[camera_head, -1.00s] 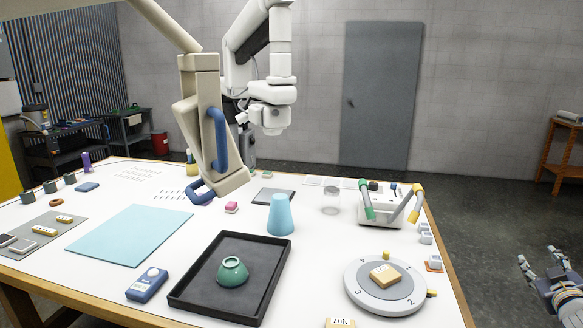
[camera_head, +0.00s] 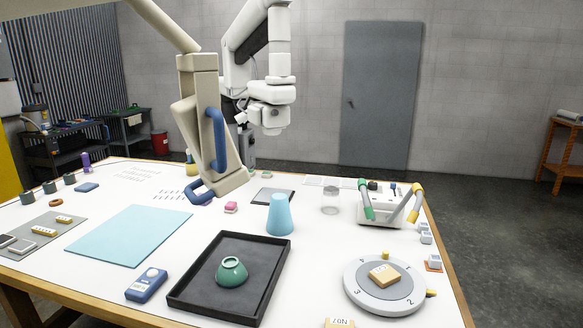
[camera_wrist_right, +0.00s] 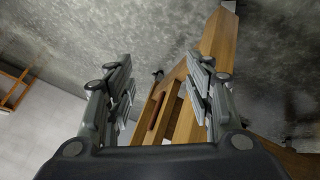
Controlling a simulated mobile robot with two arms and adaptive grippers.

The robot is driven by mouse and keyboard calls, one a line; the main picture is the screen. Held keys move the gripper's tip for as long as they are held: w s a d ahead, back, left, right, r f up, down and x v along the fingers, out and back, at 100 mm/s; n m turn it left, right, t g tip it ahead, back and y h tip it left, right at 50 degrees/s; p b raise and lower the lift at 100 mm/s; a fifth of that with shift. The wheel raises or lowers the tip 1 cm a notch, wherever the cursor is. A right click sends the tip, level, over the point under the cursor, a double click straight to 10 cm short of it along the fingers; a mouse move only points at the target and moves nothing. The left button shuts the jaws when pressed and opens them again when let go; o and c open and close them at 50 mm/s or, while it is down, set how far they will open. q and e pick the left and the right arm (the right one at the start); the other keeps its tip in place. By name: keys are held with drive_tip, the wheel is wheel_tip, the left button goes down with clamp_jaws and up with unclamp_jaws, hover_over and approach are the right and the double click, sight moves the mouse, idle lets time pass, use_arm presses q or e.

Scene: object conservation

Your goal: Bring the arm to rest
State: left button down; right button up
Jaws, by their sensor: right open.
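My right gripper (camera_wrist_right: 162,90) shows in the right wrist view with its two grey fingers well apart and nothing between them. It is outside the head view. Beyond the fingers, the right wrist view shows a wooden table's edge and legs (camera_wrist_right: 188,125) and grey floor (camera_wrist_right: 150,50). The fingers look apart from the wood, though the distance is hard to judge. My left gripper is in neither view.
The white table (camera_head: 130,290) holds a black tray (camera_head: 200,312) with an upturned green bowl (camera_head: 231,271), a blue cup (camera_head: 279,215) and a round numbered dial (camera_head: 385,302). A beige arm (camera_head: 205,125) and a white arm (camera_head: 268,95) hang over it. Floor at right (camera_head: 500,250) is clear.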

drive_tip(key=s+a+f+g, duration=0.2)
drive_tip(key=s+a+f, duration=0.3)
drive_tip(key=s, duration=0.5)
drive_tip(key=s+a+f+g+y, duration=0.1)
drive_tip(key=s+a+f+g, duration=0.1)
drive_tip(key=s+a+f, duration=0.3)
drive_tip(key=s+a+f+g+y, duration=0.1)
drive_tip(key=s+a+f, duration=0.4)
drive_tip(key=s+a, duration=0.6)
drive_tip(key=s+g, duration=0.1)
drive_tip(key=s, duration=0.5)
drive_tip(key=shift+m, duration=0.4)
